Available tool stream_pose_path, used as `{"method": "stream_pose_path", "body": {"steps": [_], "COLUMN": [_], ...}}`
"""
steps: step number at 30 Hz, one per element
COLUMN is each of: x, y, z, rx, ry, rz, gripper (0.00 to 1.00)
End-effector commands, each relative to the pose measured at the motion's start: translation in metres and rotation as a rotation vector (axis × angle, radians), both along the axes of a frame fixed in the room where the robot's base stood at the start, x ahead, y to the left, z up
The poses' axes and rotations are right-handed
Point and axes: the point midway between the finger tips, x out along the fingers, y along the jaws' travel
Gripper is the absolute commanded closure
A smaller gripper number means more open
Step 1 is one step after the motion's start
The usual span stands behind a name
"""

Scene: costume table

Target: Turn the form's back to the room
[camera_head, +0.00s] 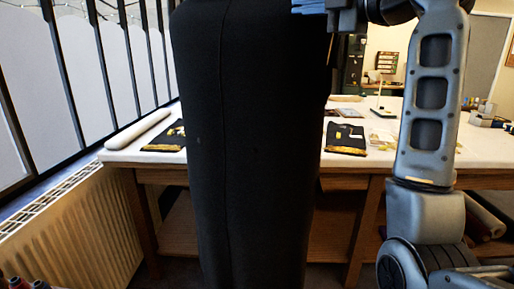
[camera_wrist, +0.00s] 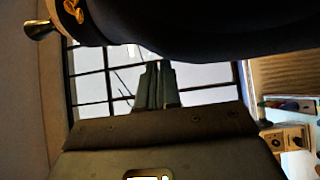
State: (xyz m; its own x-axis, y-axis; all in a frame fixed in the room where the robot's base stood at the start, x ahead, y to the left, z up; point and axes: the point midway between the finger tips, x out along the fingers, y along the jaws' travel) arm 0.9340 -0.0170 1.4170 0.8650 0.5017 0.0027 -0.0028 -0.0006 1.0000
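The form (camera_head: 255,150) is a tall black padded body with a vertical seam. It fills the middle of the head view, in front of the table, and its top is cut off. In the wrist view a dark rounded part of it (camera_wrist: 200,30) spans the top, with gold trim and a small knob at the left. My gripper (camera_head: 308,6) is at the form's upper right edge in the head view. In the wrist view the gripper's fingers (camera_wrist: 158,84) lie side by side with nothing visible between them. Their tips end close to the dark cloth; I cannot tell whether they touch it.
A long work table (camera_head: 355,165) stands behind the form. It holds a pale roll (camera_head: 138,129), dark folded pieces with gold trim (camera_head: 345,138) and small items. A radiator (camera_head: 75,235) and barred windows are at the left. Fabric rolls (camera_head: 487,215) lie under the table at right.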

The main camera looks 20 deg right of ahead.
Motion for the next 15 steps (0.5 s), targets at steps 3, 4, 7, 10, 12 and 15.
{"method": "stream_pose_path", "body": {"steps": [3,4,7,10,12,15], "x": [0.003,0.003,0.003,0.003,0.004,0.010], "y": [0.004,0.004,0.004,0.004,0.002,-0.009], "z": [-0.002,-0.002,-0.002,-0.002,-0.002,-0.003], "rx": [-0.001,-0.001,-0.001,-0.001,-0.002,-0.002], "ry": [0.006,0.006,0.006,0.006,0.007,0.007], "rz": [0.006,0.005,0.005,0.006,0.011,0.046], "gripper": [1.00,1.00,1.00,1.00,1.00,1.00]}}
